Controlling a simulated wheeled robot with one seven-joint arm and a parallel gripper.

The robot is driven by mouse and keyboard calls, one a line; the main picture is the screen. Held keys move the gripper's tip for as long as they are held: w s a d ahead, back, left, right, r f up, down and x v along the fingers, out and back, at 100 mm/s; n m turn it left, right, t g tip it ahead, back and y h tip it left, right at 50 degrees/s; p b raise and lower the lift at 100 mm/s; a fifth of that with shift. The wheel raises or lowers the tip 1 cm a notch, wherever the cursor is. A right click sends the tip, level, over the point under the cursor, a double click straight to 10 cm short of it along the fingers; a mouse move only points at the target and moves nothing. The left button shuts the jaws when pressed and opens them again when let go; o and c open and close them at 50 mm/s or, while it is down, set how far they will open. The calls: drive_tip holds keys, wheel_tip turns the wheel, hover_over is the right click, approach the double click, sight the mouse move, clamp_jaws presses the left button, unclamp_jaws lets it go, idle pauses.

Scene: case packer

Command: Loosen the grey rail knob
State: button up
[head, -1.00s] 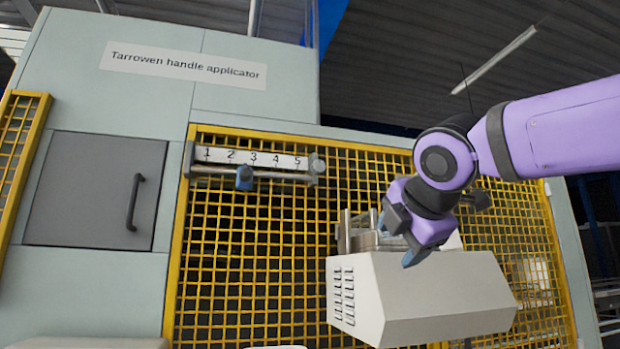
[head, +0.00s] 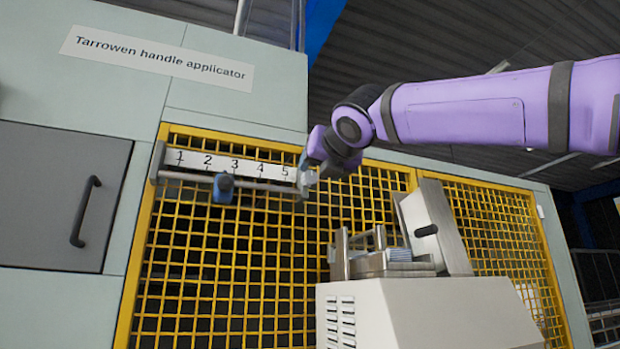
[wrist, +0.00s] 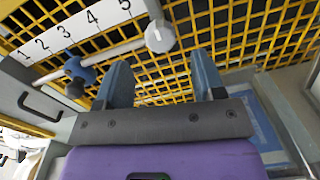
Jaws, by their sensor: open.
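The grey rail knob (wrist: 159,36) is a round, light grey knob with a pale mark at the right end of the rail, by the number 5. In the head view the knob (head: 310,178) is partly hidden by my gripper (head: 304,164). In the wrist view my gripper (wrist: 158,64) is open and empty. Its two blue-grey fingers point toward the knob, which shows beyond the tips and between their lines. I cannot tell whether a finger touches it. A blue slider (head: 223,187) sits on the rail (head: 262,186) between 2 and 3.
The white number scale (head: 220,162) runs above the rail, in front of a yellow mesh guard (head: 240,270). A beige machine housing (head: 410,308) with a raised, tilted cover (head: 448,225) stands below and right of my gripper. A grey door (head: 50,195) is at left.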

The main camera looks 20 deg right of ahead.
sight(312, 176)
drive_tip(key=shift+w+d, duration=0.15)
drive_tip(key=shift+w, duration=3.05)
drive_tip(key=c, duration=0.9)
